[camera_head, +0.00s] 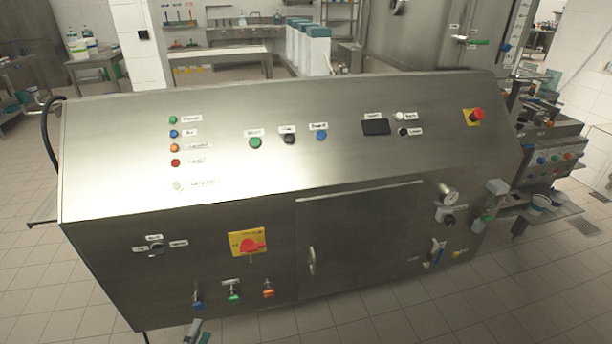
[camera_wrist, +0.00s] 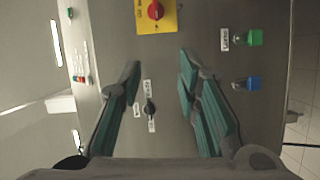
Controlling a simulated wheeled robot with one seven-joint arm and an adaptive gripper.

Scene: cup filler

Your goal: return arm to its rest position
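My gripper (camera_wrist: 161,63) is open in the wrist view. Its two dark fingers with teal pads are spread apart, and nothing is held between them. They point at the steel front of the machine (camera_head: 330,262). A black selector knob (camera_wrist: 150,108) with small white labels shows between the fingers; I cannot tell the gap to it. In the head view only a small grey and teal tip of my gripper (camera_head: 196,334) shows at the bottom edge, below the blue valve handle (camera_head: 197,303). The rest of my arm is hidden.
A red rotary switch (camera_head: 252,245) on a yellow plate, green (camera_head: 234,295) and orange (camera_head: 268,291) valve handles, and a door handle (camera_head: 311,261) stick out from the machine front. A side unit (camera_head: 548,160) stands at the right. Tiled floor (camera_head: 400,325) in front is clear.

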